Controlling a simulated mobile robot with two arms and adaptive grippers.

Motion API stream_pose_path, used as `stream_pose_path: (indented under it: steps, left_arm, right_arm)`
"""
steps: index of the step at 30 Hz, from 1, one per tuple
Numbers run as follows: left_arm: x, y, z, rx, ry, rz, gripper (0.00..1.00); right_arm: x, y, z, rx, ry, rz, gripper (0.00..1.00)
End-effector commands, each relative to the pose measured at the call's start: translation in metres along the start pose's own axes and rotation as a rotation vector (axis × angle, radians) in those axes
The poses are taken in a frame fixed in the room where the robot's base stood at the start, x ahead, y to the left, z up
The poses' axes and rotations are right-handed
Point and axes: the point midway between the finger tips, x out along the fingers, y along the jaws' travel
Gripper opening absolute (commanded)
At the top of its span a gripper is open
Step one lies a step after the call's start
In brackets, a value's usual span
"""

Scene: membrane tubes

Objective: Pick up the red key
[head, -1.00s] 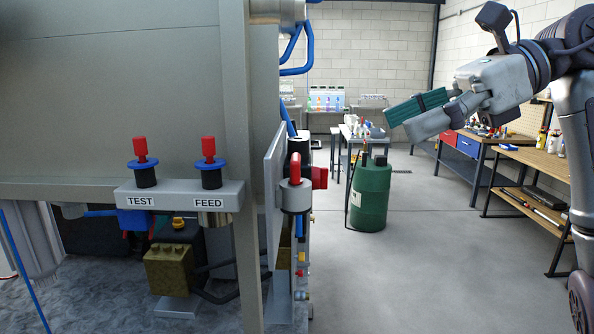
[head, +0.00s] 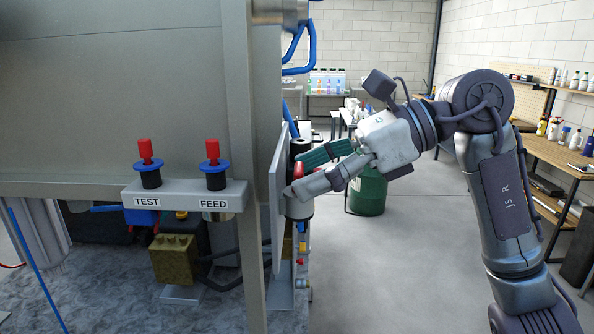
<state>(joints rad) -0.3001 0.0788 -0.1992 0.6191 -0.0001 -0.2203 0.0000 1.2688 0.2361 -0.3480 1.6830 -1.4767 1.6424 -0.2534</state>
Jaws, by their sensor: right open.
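Only a small part of the key shows. My right gripper (head: 297,177) is open, with its fingers pointing left at the key. One green-padded finger lies behind the key and the grey finger lies in front of it, covering most of it. I cannot tell whether either finger touches it. My left gripper is not in view.
Two valves with red handles and blue discs stand on the bracket (head: 184,198) marked TEST and FEED. A vertical plate (head: 278,200) stands close left of the gripper. A green drum (head: 367,193) stands behind. The floor to the right is open before a workbench (head: 560,155).

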Motion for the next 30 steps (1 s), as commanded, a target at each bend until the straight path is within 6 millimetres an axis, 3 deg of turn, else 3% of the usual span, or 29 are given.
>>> stream_pose_path:
  steps: [5,13,24,30]
  left_arm:
    - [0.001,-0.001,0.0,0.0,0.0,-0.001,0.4]
    - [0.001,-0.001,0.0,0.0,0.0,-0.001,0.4]
    - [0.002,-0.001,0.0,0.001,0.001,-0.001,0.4]
    - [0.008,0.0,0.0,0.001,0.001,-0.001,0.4]
  right_arm:
    - [0.0,0.0,-0.001,0.0,0.0,0.0,0.73]
    - [0.0,0.0,-0.001,0.001,0.0,0.0,0.28]
    - [-0.001,0.0,0.001,0.001,0.0,-0.001,0.27]
    - [-0.007,0.0,0.012,-0.002,0.0,-0.002,0.27]
